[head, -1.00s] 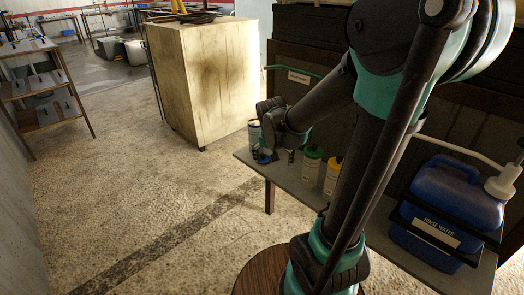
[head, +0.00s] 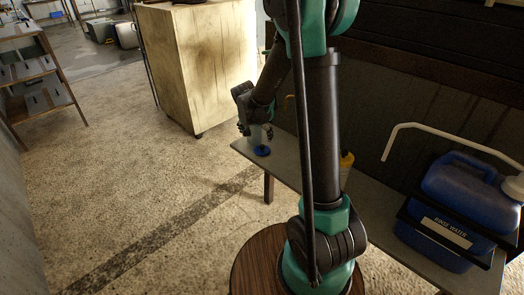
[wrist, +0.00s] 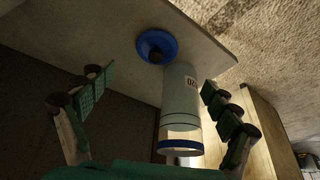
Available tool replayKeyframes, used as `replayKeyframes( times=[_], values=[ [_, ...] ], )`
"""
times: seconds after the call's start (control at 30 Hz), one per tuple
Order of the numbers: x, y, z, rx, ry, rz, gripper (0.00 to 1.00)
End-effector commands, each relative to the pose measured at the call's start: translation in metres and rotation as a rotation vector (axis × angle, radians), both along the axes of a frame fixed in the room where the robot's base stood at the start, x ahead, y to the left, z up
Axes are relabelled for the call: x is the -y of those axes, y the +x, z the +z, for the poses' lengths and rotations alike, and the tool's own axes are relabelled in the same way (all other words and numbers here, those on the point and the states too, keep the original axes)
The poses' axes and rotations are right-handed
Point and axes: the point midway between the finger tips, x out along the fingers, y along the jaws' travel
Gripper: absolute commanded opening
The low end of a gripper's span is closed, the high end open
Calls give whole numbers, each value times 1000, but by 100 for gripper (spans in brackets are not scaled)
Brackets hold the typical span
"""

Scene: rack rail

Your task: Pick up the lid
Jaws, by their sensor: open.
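The lid is a blue disc with a dark knob (wrist: 157,46) in the wrist view, lying on the grey shelf near its edge. It shows as a small blue spot (head: 263,151) in the head view, near the shelf's far left end. My gripper (wrist: 158,82) is open and empty, with green-padded fingers spread apart. In the head view my gripper (head: 243,129) is above and slightly left of the lid, apart from it.
A pale labelled cylinder with a blue band (wrist: 180,112) stands close beside the lid, between my fingers in the wrist view. A yellow-capped bottle (head: 346,163) is partly hidden by my arm. A blue rinse water jug (head: 460,205) stands on the right. A wooden cabinet (head: 195,70) is behind.

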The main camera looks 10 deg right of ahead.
Motion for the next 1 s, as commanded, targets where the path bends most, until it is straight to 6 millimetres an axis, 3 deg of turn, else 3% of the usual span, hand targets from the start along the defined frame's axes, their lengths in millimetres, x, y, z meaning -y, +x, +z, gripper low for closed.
replayKeyframes(
  times=[0.2,0.47,0.8,1.0],
  values=[
    [6,10,-28,0,0,0,90],
    [9,14,-41,0,1,0,90],
    [21,23,-78,0,1,0,90],
    [22,25,-86,0,1,0,90]
  ],
)
